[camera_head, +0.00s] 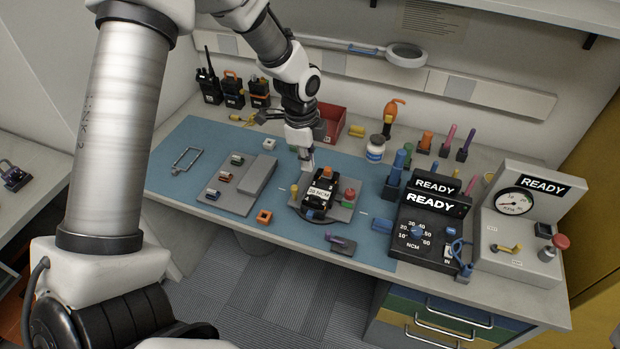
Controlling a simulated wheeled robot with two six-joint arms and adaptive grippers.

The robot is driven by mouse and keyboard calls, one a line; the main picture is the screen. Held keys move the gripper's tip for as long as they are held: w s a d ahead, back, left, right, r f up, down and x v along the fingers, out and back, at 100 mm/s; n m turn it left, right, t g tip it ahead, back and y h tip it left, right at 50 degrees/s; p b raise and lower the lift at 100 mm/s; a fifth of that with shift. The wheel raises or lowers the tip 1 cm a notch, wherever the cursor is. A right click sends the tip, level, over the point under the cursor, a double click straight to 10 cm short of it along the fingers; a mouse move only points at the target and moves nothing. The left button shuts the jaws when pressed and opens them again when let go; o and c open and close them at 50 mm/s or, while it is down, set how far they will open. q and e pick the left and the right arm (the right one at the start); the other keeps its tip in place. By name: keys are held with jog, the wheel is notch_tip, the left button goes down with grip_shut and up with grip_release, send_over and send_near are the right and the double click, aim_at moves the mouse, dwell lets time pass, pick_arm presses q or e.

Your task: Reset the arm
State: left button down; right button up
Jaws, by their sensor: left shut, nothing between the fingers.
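My left arm comes in from the left, rises, and reaches down over the middle of the bench. I cannot tell whether the fingertips touch anything there. My right gripper is not in view.
A blue mat (185,148) covers much of the bench, with a grey tray (231,203) of small parts. Several radios (208,84) and a red bin (334,119) stand behind. Two READY instruments, a black box (425,240) and a gauge panel (510,258), stand right.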

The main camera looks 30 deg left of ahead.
pick_arm(q)
notch_tip(320, 180, up, 2)
jog(key=shift+s+r, duration=0.1)
jog(key=s+d+f+g+b, duration=0.2)
jog(key=s+f, duration=0.5)
jog(key=f, duration=0.3)
jog(key=s+d+f+g+b, duration=0.2)
jog(key=s+f+g, duration=0.1)
jog(key=s+f, duration=0.55)
jog(key=s+d+f+n+b, duration=0.1)
jog(key=s+d+f+n, duration=0.1)
jog(key=s+f+n, duration=0.45)
jog(key=s+d+f+n+b, duration=0.2)
jog(key=s+d+f+n, duration=0.1)
jog(key=s+f, duration=0.5)
jog(key=w+n+t, duration=0.1)
jog(key=n, duration=0.1)
jog(key=w+r+n+t, duration=0.1)
jog(key=w+n+t, duration=0.1)
jog(key=w+a+n+t, duration=0.1)
jog(key=n, duration=0.1)
jog(key=shift+w+r+y, duration=0.2)
jog(key=shift+r+y, duration=0.15)
jog(key=shift+y, duration=0.05)
